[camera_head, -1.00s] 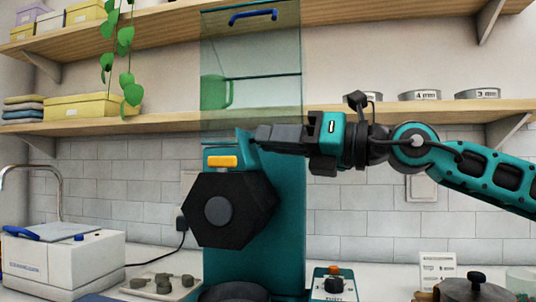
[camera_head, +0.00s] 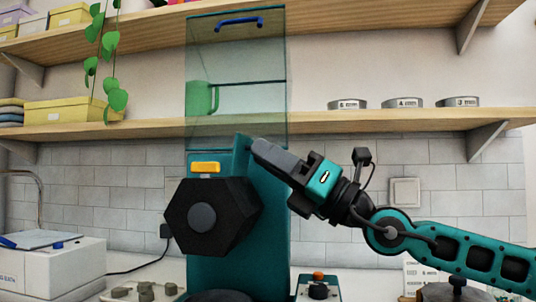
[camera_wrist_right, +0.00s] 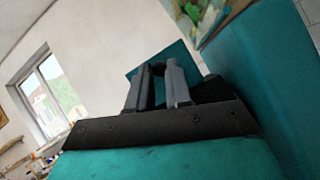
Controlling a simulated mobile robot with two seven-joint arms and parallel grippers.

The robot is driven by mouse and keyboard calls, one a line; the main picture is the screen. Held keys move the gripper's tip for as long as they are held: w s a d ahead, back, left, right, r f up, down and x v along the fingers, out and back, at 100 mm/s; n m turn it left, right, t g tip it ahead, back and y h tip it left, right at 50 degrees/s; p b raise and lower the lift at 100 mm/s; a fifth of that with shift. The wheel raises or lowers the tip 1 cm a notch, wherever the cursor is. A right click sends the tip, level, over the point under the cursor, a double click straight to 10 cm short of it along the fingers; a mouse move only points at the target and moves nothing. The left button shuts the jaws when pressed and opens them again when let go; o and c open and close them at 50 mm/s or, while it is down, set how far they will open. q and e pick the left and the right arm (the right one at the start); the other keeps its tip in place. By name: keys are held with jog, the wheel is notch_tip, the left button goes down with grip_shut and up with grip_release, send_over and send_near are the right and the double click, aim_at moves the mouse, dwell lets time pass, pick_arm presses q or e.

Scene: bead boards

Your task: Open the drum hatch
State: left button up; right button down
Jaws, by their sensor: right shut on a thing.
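The machine's black hexagonal drum (camera_head: 212,217) has a grey hub and hangs on the front of a tall teal column (camera_head: 265,235). Above the drum a teal hatch plate (camera_head: 228,150) stands up, with a yellow latch block (camera_head: 205,168) in front of it. My right gripper (camera_head: 258,148) comes in from the right, sloping down to the right, and is shut at the plate's right edge. In the right wrist view its fingers (camera_wrist_right: 158,75) are close together against a teal plate. The exact grip is partly hidden. My left gripper is not in view.
A clear guard (camera_head: 237,110) with a blue handle (camera_head: 240,22) is raised above the drum. A control box (camera_head: 318,290) and a white bath (camera_head: 50,270) stand on the counter.

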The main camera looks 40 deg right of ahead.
jog(key=shift+s+d+f+m+t+y, duration=0.15)
jog(key=shift+f+t, duration=0.1)
jog(key=shift+t, duration=0.2)
jog(key=shift+s+a+f+m+t+y, duration=0.1)
jog(key=shift+f+m+t+y, duration=0.1)
jog(key=shift+t, duration=0.25)
jog(key=shift+d, duration=0.1)
jog(key=c, duration=1.1)
grip_release()
jog(key=shift+o, duration=0.2)
jog(key=shift+f, duration=0.1)
jog(key=v, duration=1.2)
jog(key=shift+s+f, duration=0.2)
jog(key=shift+f, duration=0.2)
